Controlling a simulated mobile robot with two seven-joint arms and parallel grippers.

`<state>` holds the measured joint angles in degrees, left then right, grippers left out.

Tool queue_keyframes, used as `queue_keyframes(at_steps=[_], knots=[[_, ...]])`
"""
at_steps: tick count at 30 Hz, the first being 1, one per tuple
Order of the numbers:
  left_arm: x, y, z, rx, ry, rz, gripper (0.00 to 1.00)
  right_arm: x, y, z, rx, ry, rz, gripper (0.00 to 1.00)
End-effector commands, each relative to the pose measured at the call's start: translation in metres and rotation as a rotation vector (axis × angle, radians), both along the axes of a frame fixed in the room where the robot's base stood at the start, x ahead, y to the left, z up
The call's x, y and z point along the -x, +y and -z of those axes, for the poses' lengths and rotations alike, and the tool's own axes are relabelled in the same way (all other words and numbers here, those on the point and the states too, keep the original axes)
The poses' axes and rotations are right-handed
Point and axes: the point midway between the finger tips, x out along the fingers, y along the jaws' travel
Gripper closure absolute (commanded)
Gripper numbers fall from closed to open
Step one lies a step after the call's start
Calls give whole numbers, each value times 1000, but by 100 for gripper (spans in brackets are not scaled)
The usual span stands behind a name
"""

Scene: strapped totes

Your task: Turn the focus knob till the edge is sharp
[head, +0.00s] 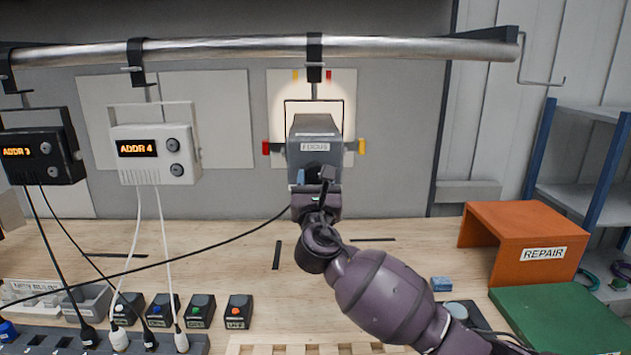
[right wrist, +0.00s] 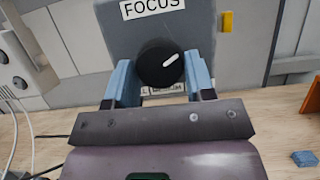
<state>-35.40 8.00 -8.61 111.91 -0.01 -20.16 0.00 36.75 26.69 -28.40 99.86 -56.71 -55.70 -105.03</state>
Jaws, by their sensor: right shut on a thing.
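The grey lamp labelled FOCUS (head: 300,160) hangs from the metal bar in the middle of the head view. Its black focus knob (right wrist: 153,66) shows in the right wrist view below the label, its white mark pointing up and right. My right gripper (head: 317,180) is at the lamp's back. In the right wrist view its blue fingers (right wrist: 160,78) are shut on the knob, one on each side. The lamp throws a bright patch (head: 345,92) on the pale panel behind it; the lamp hides the middle, and I cannot judge its edge's sharpness. My left gripper is not in view.
Two more units, ADDR 3 (head: 45,172) and ADDR 4 (head: 155,132), hang at left with cables. Several button boxes (head: 238,312) stand on the bench. An orange REPAIR stand (head: 515,220) and green mat (head: 560,315) are at right. Some bench between is clear.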

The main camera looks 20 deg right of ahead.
Motion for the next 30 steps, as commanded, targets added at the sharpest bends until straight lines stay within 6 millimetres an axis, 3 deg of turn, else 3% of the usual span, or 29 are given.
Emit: queue_keyframes(at_steps=[12,24,25,29,30], knots=[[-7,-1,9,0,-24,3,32,-1,3,1,-299,-86,0,74],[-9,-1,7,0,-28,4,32,-1,3,-1,-332,-95,0,74],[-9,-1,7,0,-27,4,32,-1,3,-1,-332,-95,0,46],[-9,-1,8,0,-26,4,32,-1,3,-1,-332,-95,0,26],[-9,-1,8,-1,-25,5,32,-1,3,-1,-331,-95,0,26]])
